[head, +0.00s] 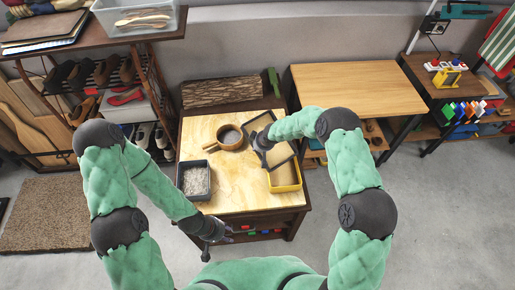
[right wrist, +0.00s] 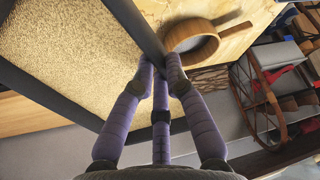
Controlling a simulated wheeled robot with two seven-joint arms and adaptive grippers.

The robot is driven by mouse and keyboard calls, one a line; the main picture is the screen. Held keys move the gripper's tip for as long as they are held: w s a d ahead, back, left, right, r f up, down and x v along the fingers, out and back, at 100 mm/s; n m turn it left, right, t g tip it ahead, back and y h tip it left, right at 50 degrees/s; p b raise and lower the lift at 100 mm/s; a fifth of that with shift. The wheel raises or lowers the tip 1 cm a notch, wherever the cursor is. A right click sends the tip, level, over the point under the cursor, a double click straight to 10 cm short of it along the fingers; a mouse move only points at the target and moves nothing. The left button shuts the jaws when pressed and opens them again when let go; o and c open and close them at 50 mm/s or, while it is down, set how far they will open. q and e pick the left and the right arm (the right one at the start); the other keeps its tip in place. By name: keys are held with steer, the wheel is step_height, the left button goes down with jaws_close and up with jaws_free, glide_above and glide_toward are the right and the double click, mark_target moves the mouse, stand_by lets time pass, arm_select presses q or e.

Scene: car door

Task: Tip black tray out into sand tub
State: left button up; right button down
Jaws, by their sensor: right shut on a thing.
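The black tray (head: 293,156) is held over the right part of the marble-topped table. In the right wrist view the tray (right wrist: 124,16) has a dark rim and a layer of pale sandy grains inside. My right gripper (head: 262,141) is shut on the tray's rim, and its fingers (right wrist: 160,68) also show there. A yellow tub (head: 286,188) stands under the tray's near end at the table's right side. The tray partly hides it, and its contents are hard to make out. My left gripper (head: 212,233) hangs at the table's front edge, its fingers unclear.
A dark tub (head: 194,194) with grey grains stands at the table's left. A round wooden pan (head: 229,137) with a handle is near the middle. A log (head: 220,92) lies behind. The marble top (head: 232,185) is clear between the two tubs.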

steer(key=shift+w+r+b, duration=0.1)
steer(key=shift+r+b, duration=0.1)
steer(key=shift+b, duration=0.35)
steer(key=shift+r+b, duration=0.1)
steer(key=shift+b, duration=0.25)
steer(key=shift+d+r+t+b, duration=0.1)
steer(key=shift+t+b, duration=0.2)
steer(key=shift+b, duration=0.4)
steer(key=shift+s+b, duration=0.2)
steer(key=shift+b, duration=0.15)
steer(key=shift+r+b, duration=0.1)
steer(key=shift+b, duration=0.25)
steer(key=shift+s+d+r+t+y+b, duration=0.2)
steer(key=shift+t+y+b, duration=0.2)
steer(key=shift+b, duration=1)
steer(key=shift+s+b, duration=0.1)
steer(key=shift+b, duration=0.55)
steer(key=shift+s+d+r+t+y+b, duration=0.15)
steer(key=shift+t+y+b, duration=0.15)
steer(key=shift+b, duration=0.4)
